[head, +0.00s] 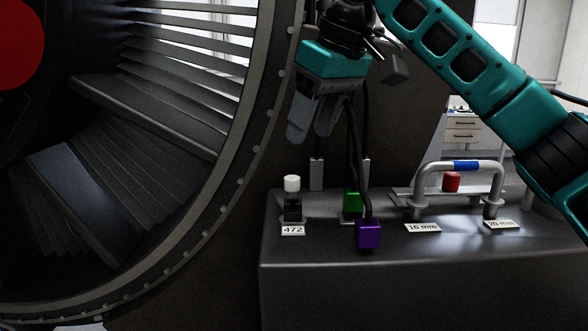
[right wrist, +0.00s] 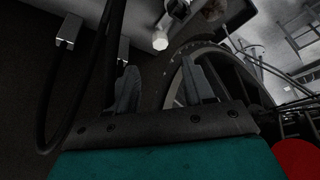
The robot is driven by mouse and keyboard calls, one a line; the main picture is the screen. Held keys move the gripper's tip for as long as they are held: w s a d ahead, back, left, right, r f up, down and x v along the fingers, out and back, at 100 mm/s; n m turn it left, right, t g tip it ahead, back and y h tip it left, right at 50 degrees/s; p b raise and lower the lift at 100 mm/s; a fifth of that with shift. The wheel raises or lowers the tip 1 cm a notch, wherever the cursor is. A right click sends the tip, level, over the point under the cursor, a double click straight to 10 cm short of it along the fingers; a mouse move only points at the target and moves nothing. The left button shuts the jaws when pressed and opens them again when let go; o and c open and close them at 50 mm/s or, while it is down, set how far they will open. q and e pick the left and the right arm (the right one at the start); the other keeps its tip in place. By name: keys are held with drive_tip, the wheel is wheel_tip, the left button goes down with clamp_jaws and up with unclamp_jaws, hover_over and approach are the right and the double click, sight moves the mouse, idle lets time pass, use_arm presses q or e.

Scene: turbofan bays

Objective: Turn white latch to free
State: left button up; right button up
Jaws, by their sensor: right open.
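My right gripper (head: 311,132) is open and empty. It hangs above the latch and a little to its right in the head view, apart from it. Its two grey fingers also show in the right wrist view (right wrist: 163,80). My left gripper is not in view.
A green block (head: 353,200) and a purple block (head: 368,234) with dark cables stand right of the latch. The turbofan rim (head: 240,150) rises at left.

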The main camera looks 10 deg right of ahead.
sight(292, 177)
drive_tip(key=x, duration=0.9)
drive_tip(key=shift+w+a, duration=0.1)
drive_tip(key=shift+c, duration=0.3)
clamp_jaws()
